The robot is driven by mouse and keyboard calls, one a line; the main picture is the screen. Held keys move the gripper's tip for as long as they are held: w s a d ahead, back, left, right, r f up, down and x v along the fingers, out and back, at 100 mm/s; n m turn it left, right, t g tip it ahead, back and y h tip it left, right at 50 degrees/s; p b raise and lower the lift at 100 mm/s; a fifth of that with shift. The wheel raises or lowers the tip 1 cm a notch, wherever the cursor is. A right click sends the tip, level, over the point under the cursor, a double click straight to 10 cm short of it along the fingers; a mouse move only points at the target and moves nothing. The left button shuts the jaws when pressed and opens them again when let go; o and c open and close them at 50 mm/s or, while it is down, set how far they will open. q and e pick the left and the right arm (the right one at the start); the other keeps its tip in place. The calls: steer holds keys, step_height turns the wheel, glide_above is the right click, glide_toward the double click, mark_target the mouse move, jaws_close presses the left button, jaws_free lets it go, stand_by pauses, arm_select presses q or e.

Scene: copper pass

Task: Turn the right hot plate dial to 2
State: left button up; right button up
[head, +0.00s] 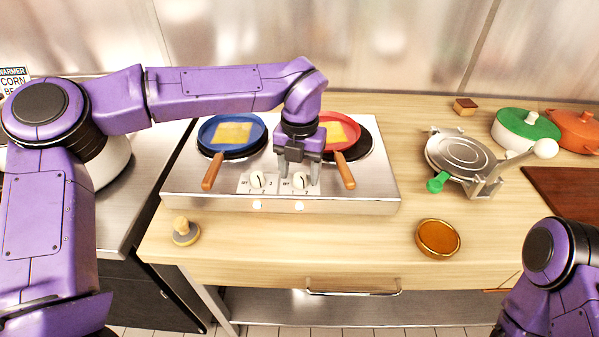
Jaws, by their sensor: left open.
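The hot plate (350,207) is a silver two-burner unit on the wooden counter. Its right dial (300,181) is white with a dark pointer line that looks near upright; the exact setting is too small to read. The left dial (257,180) is similar. My left gripper (300,175) points down at the right dial, its open fingers on either side of it. I cannot tell whether they touch it. My right arm shows at the bottom right, but its gripper is out of view.
A blue pan (253,122) and a red pan (353,141) sit on the burners, handles towards the front. The counter front is mostly clear.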

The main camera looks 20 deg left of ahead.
mark_target(299, 176)
arm_select(q)
step_height(299, 176, up, 10)
steer(key=shift+f+b, duration=0.15)
steer(key=shift+b, duration=0.2)
steer(key=shift+s+f, duration=0.1)
